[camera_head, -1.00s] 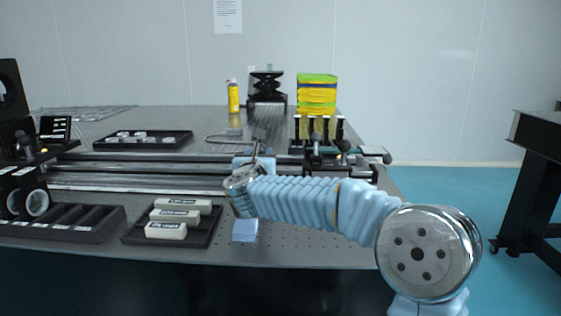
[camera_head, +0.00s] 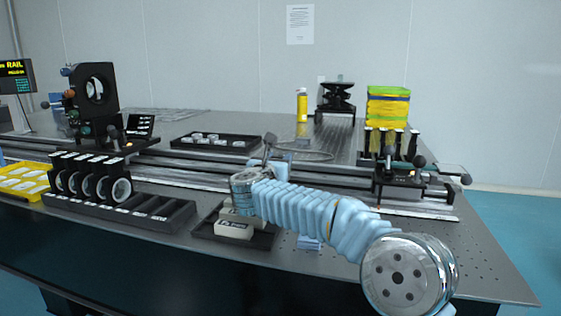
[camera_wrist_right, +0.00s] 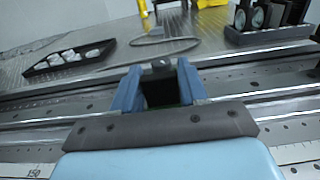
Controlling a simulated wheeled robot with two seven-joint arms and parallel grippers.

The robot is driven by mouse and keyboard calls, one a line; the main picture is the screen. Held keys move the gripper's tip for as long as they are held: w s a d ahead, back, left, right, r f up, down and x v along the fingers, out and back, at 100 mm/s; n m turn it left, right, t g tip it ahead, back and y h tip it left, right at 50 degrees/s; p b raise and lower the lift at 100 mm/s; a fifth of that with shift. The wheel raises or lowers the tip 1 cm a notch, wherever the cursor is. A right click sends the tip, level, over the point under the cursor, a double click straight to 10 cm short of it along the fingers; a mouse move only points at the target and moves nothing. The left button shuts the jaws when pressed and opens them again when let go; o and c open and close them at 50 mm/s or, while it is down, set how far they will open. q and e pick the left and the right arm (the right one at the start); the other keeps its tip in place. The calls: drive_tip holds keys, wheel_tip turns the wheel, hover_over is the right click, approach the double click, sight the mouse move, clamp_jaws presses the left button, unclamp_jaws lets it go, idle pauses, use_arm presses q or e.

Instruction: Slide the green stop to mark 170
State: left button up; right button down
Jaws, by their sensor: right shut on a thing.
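My right gripper (camera_wrist_right: 160,92) has its two blue fingers closed on the sides of a dark block on the rail, seen in the right wrist view. This block, which I take for the stop (camera_wrist_right: 162,66), has a grey knob on top and only a faint hint of green low between the fingers. A scale strip (camera_wrist_right: 30,170) with the number 150 shows at the lower left of that view; no 170 is readable. In the head view my right wrist hides the fingers and most of the block. My left gripper is not in view.
The long rail (camera_head: 190,178) runs across the table. A carriage with a dark mount (camera_head: 92,95) stands at its left, another carriage (camera_head: 400,180) at its right. A tray with white blocks (camera_head: 262,240) and a lens rack (camera_head: 150,212) lie in front.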

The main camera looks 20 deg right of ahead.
drive_tip(key=c, duration=0.7)
unclamp_jaws()
drive_tip(key=shift+s+a, duration=0.25)
drive_tip(key=shift+s, duration=0.2)
drive_tip(key=b+v, duration=0.3)
drive_tip(key=v, duration=0.9)
drive_tip(key=shift+w+f, duration=0.1)
drive_tip(key=shift+s+a, duration=0.2)
drive_tip(key=shift+s, duration=0.2)
